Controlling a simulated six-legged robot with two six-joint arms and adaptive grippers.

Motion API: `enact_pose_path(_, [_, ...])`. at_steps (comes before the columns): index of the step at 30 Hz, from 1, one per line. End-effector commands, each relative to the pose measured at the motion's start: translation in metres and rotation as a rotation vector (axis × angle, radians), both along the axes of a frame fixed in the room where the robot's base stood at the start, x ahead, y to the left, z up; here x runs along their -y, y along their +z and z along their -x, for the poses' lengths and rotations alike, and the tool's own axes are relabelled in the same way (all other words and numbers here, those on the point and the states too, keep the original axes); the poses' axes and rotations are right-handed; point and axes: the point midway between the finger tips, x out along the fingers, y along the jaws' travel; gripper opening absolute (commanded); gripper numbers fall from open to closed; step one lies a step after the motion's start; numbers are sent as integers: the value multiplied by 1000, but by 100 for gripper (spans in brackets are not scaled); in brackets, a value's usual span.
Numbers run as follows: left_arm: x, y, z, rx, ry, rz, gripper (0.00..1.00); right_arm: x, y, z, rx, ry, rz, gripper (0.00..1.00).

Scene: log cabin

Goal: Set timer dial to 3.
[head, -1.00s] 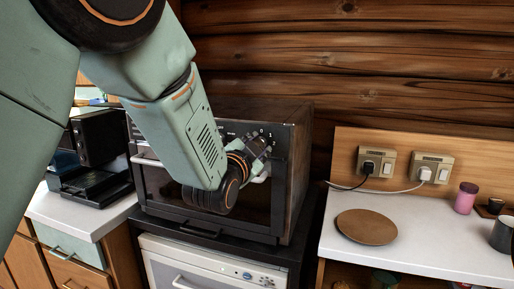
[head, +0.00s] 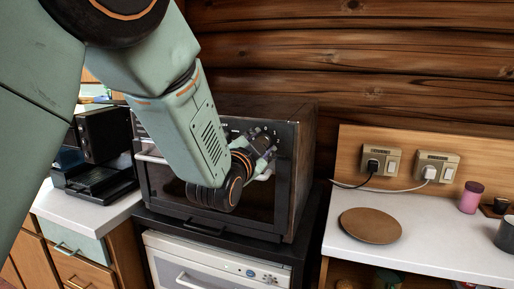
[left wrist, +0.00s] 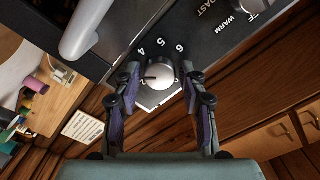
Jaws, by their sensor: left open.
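The timer dial (left wrist: 158,75) is a round silver knob on the black oven panel, between the two fingers in the left wrist view. White digits 4, 5 and 6 show around it. A short dark mark sits on the knob's left side in that view. My left gripper (left wrist: 160,82) is open around the knob; I cannot tell whether the fingers touch it. In the head view, my left gripper (head: 266,145) is at the upper right of the toaster oven's front (head: 267,205) and hides the dial. My right gripper is out of view.
The oven door handle (left wrist: 86,30) is close to the left finger in the wrist view. A counter (head: 440,240) at right bears a brown plate (head: 370,225) and a pink jar (head: 471,197). Outlets (head: 381,160) with cords are on the wall. A black appliance (head: 103,140) stands at left.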

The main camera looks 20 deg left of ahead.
Motion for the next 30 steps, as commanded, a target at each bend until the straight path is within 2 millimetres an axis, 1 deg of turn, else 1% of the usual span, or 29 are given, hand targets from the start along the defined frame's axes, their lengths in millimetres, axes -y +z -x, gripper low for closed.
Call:
enact_pose_path(5, [0, 0, 19, -1, -1, -1, 42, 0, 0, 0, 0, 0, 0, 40])
enact_pose_path(15, [-3, 0, 80, 0, 0, -2, 42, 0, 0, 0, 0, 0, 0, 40])
enact_pose_path(18, [-3, 0, 96, 0, 0, -2, 42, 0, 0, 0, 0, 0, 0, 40])
enact_pose_path(21, [-4, 0, 107, 0, 0, -1, 42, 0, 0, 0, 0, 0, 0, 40])
enact_pose_path(24, [-4, 0, 114, 1, 1, -1, 42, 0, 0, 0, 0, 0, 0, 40])
enact_pose_path(30, [-4, 0, 117, 1, 0, 0, 42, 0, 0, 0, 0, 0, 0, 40])
